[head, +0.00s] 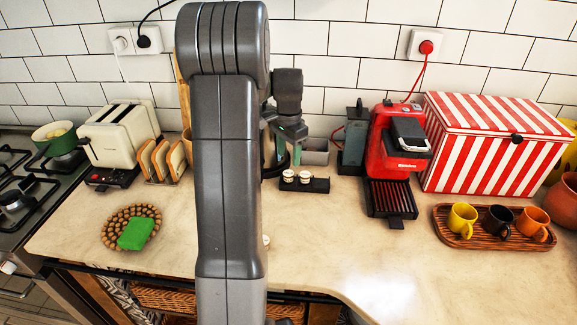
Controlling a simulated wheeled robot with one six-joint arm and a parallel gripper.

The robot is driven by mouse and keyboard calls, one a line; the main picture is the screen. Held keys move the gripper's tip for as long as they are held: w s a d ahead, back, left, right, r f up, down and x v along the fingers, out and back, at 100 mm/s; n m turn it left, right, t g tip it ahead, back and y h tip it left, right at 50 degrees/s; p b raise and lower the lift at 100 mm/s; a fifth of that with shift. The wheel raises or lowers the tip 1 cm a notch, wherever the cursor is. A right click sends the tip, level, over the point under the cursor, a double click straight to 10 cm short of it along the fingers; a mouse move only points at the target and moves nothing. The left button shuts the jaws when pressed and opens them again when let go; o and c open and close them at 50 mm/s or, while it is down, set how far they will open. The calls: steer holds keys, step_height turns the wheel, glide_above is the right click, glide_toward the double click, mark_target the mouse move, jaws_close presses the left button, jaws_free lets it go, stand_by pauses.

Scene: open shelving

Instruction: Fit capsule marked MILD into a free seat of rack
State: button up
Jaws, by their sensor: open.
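A small dark rack (321,186) stands on the counter just right of my arm. Two pale capsules (304,177) show at its left and middle, and its right end looks bare. My arm may hide part of its left side. A small pale object (266,241), possibly a capsule, peeks out from behind my arm on the counter in front of the rack. No MILD marking can be read on any of them. My gripper (283,140) is open, above and behind the rack near the wall, partly hidden by my arm; nothing shows in it.
A grey container (315,152) stands behind the rack, and a red coffee machine (395,145) to its right. Further right are a striped box (490,145) and a wooden tray (478,241) with cups. A toaster (119,136) stands left. The front-middle counter is clear.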

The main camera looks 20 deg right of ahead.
mark_target(288, 173)
step_height(288, 173, up, 6)
steer(key=shift+f, duration=0.2)
step_height(288, 173, down, 13)
steer(key=shift+r, duration=2.3)
